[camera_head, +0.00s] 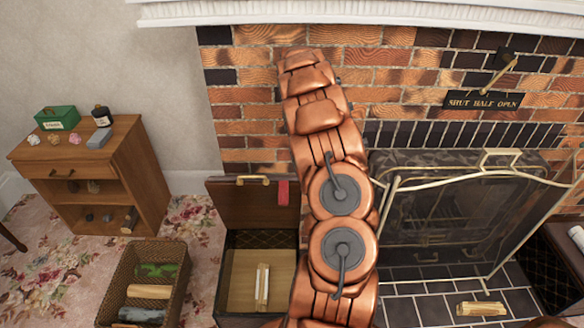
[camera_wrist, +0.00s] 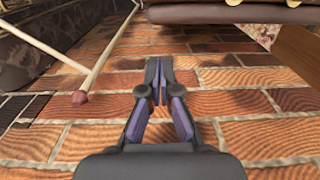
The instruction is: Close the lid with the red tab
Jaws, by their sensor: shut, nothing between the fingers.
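The lid (camera_head: 232,200) with the red tab (camera_head: 283,192) stands open and upright at the back of a wooden box (camera_head: 223,285), near the brick wall. It has a brass handle (camera_head: 253,179) on its top edge, and the red tab hangs near its right end. My gripper (camera_wrist: 160,80) is shut and empty in the wrist view, in front of the bricks. A brown edge with brass fittings, apparently the lid (camera_wrist: 210,15), crosses the top of that view, apart from my fingers. The head view hides my gripper behind my arm.
A black fire screen (camera_head: 440,215) with brass rods stands right of my arm; a rod (camera_wrist: 105,65) shows in the wrist view. A wicker basket (camera_head: 117,284) and wooden cabinet (camera_head: 140,170) stand left. A sign (camera_head: 484,100) hangs on the bricks.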

